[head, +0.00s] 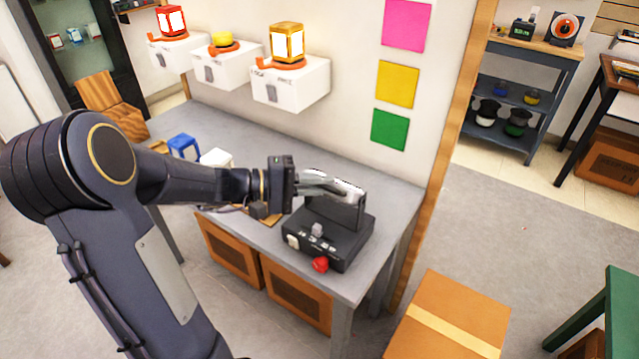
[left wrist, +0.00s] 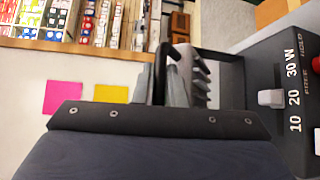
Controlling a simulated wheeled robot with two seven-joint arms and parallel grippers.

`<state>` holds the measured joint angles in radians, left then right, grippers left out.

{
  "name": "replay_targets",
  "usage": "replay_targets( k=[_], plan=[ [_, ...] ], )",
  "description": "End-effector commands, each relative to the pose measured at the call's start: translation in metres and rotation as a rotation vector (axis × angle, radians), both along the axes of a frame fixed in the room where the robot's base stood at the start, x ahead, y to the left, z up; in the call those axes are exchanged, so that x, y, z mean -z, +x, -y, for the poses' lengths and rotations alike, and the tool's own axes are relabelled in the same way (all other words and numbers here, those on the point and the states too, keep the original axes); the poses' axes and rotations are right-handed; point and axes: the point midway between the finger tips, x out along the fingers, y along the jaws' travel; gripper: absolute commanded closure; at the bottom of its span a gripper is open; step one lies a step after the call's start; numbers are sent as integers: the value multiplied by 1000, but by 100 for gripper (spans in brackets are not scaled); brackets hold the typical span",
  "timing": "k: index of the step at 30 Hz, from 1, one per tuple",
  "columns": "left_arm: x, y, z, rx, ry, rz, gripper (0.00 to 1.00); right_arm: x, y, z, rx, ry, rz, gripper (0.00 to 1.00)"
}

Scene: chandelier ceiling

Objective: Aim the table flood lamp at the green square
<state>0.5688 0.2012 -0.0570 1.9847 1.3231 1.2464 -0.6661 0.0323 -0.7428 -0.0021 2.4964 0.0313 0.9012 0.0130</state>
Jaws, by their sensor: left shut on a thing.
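The table flood lamp (head: 330,238) is a black box with knobs and a red button, standing on the grey table (head: 250,150) near its right end. Its tilting head (head: 335,212) rises at the back of the box. My left gripper (head: 335,186) is shut on the lamp head at its top edge. In the left wrist view the gripper fingers (left wrist: 178,85) are at the dark lamp head frame (left wrist: 225,75), beside the dial marked 10, 20, 30 W. The green square (head: 390,129) is on the wall behind, below the yellow square (head: 397,84) and pink square (head: 407,24). My right gripper is out of view.
White wall boxes (head: 290,85) carry red, yellow and amber lamps at the back left. A blue stool-shaped item (head: 184,146) and a white one (head: 216,158) sit on the table behind my left arm. A cardboard box (head: 450,325) stands on the floor at the right.

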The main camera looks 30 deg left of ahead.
Motion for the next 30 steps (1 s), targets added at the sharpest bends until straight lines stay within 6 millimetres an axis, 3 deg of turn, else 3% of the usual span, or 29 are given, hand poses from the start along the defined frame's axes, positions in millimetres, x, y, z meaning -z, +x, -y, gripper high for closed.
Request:
replay_targets(
  k=[11,30],
  plan=[
    [-7,3,1,1,4,-51,100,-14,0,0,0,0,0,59],
    [-33,42,4,2,44,-535,100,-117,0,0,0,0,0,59]
  ],
)
